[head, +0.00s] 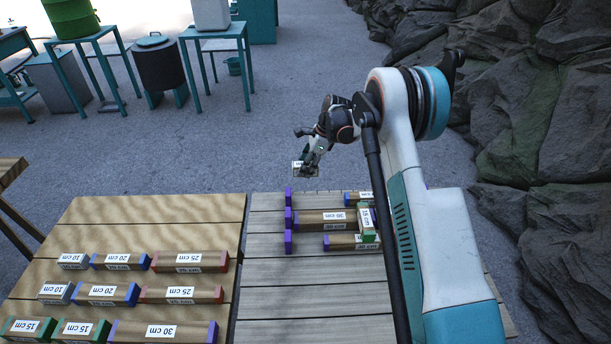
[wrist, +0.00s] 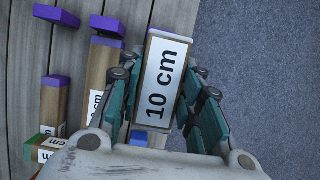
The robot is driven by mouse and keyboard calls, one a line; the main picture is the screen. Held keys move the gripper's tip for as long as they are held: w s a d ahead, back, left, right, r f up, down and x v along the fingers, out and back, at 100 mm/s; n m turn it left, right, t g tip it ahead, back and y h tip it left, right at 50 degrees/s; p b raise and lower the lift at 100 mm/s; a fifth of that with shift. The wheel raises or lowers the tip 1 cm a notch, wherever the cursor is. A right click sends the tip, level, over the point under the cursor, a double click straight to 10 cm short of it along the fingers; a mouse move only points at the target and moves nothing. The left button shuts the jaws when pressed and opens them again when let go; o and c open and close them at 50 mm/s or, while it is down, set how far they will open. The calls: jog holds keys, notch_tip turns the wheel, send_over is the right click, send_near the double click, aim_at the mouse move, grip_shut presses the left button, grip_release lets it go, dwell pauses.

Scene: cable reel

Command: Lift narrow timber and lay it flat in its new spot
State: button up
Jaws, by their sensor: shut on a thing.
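My gripper (head: 309,161) is shut on a short narrow timber with a white "10 cm" label (wrist: 160,82). In the wrist view the timber lies between the teal finger links, label facing the camera. In the head view the held timber (head: 304,171) is small, just past the far edge of the right-hand slatted table (head: 265,290), seemingly above it. Purple blocks (head: 288,242) stand in a column along the left of that table. Beside them lie a purple-ended 30 cm timber (head: 312,224), another purple-ended timber (head: 345,246) and a blue-ended one (head: 358,194).
A green-ended 15 cm timber (head: 368,234) lies crosswise on the right table, partly behind my arm. The left table (head: 130,215) bears several labelled timbers in rows, its far part bare. Rocks (head: 540,130) rise at the right. The near part of the right table is clear.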

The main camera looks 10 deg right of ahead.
notch_tip(320, 180, up, 3)
jog(key=shift+d+r+p, duration=0.1)
jog(key=shift+r+p, duration=0.05)
jog(key=shift+p, duration=0.15)
jog(key=s+d+f+b, duration=0.2)
jog(key=d+f+b, duration=0.2)
jog(key=d+f, duration=0.45)
jog(key=f+b, duration=0.1)
jog(key=f, duration=0.2)
jog(key=d+f+b, duration=0.1)
jog(key=f+b, duration=0.1)
jog(key=shift+f, duration=2.7)
jog(key=shift+f, duration=0.25)
jog(key=o, duration=1.1)
jog(key=shift+o, duration=0.2)
jog(key=v, duration=1.2)
